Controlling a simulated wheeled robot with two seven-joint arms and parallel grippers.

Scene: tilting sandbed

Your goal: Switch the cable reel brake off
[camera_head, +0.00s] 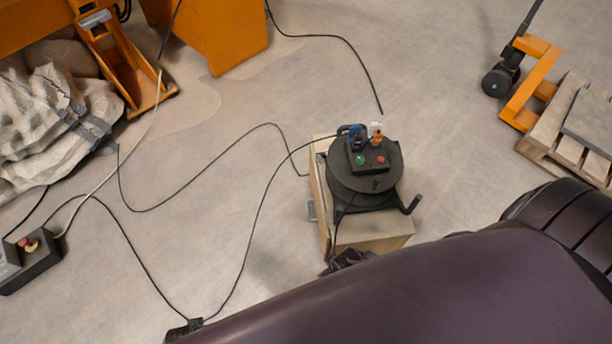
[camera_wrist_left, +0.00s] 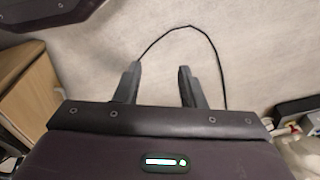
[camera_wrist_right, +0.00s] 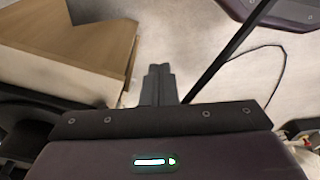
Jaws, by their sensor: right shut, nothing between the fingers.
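The black cable reel (camera_head: 366,190) sits on a wooden box (camera_head: 375,235) in the head view. Its top panel carries a green button (camera_head: 360,160), a red button (camera_head: 380,159), a blue part (camera_head: 355,137) and an orange part with a clear top (camera_head: 377,134). I cannot tell which of these belongs to the brake. My left gripper (camera_wrist_left: 158,85) is open and empty above the floor, with a wooden box (camera_wrist_left: 25,85) at its left. My right gripper (camera_wrist_right: 160,70) is shut and empty, beside a wooden box (camera_wrist_right: 75,45). The reel's controls show in neither wrist view.
Black cables cross the floor around the box. A control box (camera_head: 30,262) with a red knob lies at far left, below a crumpled grey sheet (camera_head: 55,115). Orange machinery (camera_head: 215,35) stands at the back. A pallet (camera_head: 570,130) with an orange jack is at right.

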